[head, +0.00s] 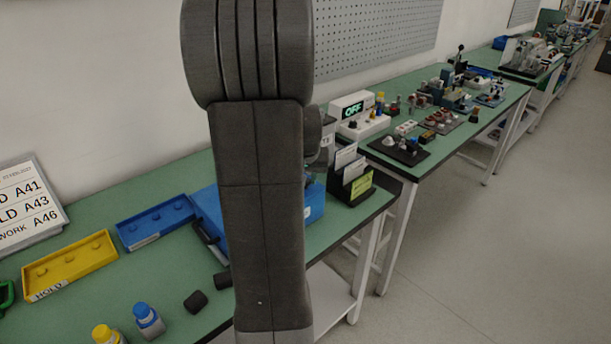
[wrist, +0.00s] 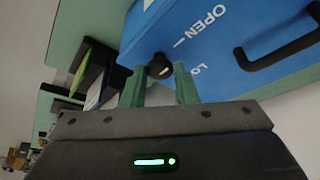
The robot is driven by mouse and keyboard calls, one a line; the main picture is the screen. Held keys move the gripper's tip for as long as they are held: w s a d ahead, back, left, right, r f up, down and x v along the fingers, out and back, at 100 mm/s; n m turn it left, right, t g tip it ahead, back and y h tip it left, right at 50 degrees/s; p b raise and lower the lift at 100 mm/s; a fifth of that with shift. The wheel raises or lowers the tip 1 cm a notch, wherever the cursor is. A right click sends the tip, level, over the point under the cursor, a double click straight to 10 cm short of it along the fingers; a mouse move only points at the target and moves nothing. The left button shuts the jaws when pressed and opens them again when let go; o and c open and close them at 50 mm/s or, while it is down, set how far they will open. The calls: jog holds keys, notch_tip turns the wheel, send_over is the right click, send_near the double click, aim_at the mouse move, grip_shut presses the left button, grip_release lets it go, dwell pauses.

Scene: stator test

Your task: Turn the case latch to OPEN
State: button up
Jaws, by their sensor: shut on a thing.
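The blue case (wrist: 235,45) fills the upper right of the wrist view, with white "OPEN" lettering and a mark, plus a second label starting "Lo" that is partly cut off. A small black latch knob (wrist: 158,66) sits at the case's edge. My gripper (wrist: 160,72) has its two green fingers on either side of this knob and is shut on it. I cannot tell which mark the latch points to. In the head view my arm hides the middle of the blue case (head: 315,203) and the latch.
A black case handle (wrist: 283,52) is to the right. A black card holder (head: 357,190) stands right of the case.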

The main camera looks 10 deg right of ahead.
jog(key=o, duration=1)
jog(key=shift+r, duration=0.15)
jog(key=v, duration=1.3)
jog(key=shift+r, duration=0.3)
jog(key=shift+f, duration=0.1)
jog(key=x, duration=1.3)
jog(key=shift+f, duration=0.35)
